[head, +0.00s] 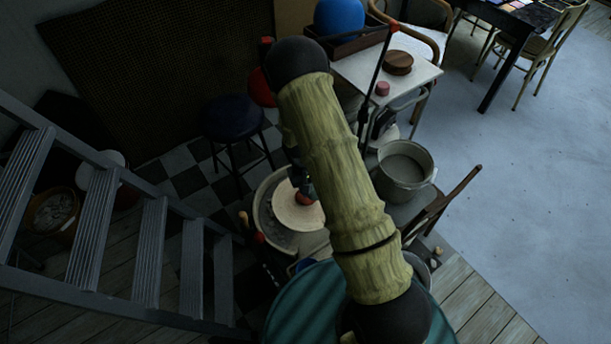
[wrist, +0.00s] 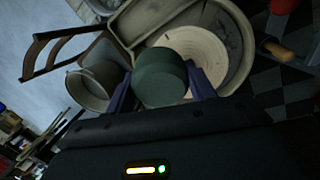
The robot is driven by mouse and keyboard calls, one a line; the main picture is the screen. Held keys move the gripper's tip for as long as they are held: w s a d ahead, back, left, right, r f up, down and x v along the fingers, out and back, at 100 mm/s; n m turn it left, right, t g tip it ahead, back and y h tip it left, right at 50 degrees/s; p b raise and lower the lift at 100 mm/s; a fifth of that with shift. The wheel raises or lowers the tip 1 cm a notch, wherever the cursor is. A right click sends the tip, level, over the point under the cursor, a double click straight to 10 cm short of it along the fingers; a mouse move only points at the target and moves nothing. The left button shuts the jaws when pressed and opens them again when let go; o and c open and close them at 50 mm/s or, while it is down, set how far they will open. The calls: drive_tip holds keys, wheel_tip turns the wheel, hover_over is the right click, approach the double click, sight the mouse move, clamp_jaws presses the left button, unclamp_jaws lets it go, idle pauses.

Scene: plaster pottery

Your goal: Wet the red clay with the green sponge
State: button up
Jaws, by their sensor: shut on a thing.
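The green sponge (wrist: 160,77), a rounded dark green block, sits between the two purple fingers of my gripper (wrist: 161,88) in the wrist view. My gripper is shut on it and holds it over the pale round wheel head (wrist: 205,52). In the head view, a small reddish lump (head: 305,198), which looks like the red clay, lies on the pale wheel head (head: 286,213). My arm partly hides it, and I cannot make out the sponge there. The clay does not show in the wrist view; whether the sponge touches it I cannot tell.
A grey bucket (head: 404,171) stands right of the wheel, near a wooden chair (head: 447,205). A dark stool (head: 233,119) stands behind. A small table (head: 421,70) holds a pink cylinder (head: 382,88) and a brown round block (head: 398,63). Stairs (head: 95,225) fill the left. Floor at right is clear.

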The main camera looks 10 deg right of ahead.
drive_tip(key=w+f+m+t+y+b, duration=0.2)
drive_tip(key=w+f+b, duration=0.9)
drive_tip(key=b, duration=0.6)
drive_tip(key=shift+w+m, duration=0.4)
drive_tip(key=shift+m, duration=0.1)
drive_tip(key=shift+f+b, duration=2.4)
drive_tip(key=shift+f, duration=0.55)
drive_tip(key=shift+f+b, duration=0.35)
drive_tip(key=shift+f, duration=0.4)
drive_tip(key=shift+s, duration=0.15)
idle(1.6)
